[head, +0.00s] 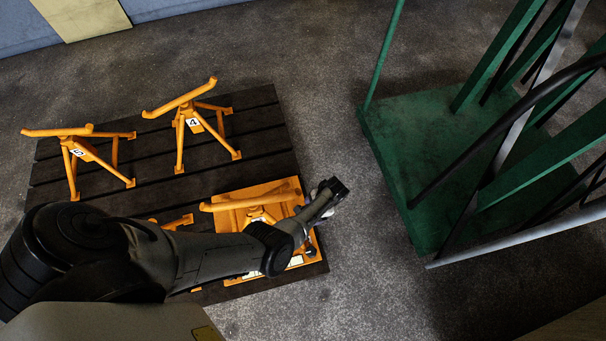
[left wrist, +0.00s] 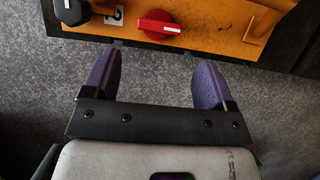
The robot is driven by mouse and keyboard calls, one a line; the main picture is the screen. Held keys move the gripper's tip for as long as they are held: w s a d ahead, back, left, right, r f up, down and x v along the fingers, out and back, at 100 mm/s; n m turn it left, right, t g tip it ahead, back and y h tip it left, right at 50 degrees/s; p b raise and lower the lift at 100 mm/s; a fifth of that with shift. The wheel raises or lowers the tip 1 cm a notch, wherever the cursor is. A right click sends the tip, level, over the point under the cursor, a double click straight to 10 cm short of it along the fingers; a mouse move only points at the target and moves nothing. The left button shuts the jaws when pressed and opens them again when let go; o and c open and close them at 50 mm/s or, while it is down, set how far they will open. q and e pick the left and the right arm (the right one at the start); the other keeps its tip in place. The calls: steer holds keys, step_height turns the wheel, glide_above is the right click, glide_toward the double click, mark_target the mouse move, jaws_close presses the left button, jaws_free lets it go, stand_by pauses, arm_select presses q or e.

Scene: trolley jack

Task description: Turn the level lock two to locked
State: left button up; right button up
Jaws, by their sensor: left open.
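In the left wrist view, a red rotary knob (left wrist: 159,25) sits on an orange plate (left wrist: 215,28), with a pale bar across its face. A black knob (left wrist: 72,12) and a small metal fitting (left wrist: 114,15) are to its left. I see no number marking which is level lock two. My left gripper (left wrist: 157,66) has two purple fingers spread wide and empty. The red knob lies beyond the gap between the fingertips, not touched. In the head view, my left gripper (head: 335,189) is at the right edge of the orange jack (head: 228,218), which my arm partly hides.
The jack is on a dark slatted platform (head: 270,125) with orange stands marked 4 (head: 193,122) and, apparently, 5 (head: 78,152). A green frame (head: 400,130) with uprights and bars stands at right. Bare grey floor lies between.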

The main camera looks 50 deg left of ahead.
arm_select(q)
steer(key=b+x, duration=0.5)
steer(key=x, duration=0.5)
steer(key=shift+b, duration=0.3)
arm_select(e)
step_height(320, 180, down, 7)
steer(key=shift+r, duration=0.2)
arm_select(q)
steer(key=c, duration=0.7)
steer(key=shift+o, duration=0.2)
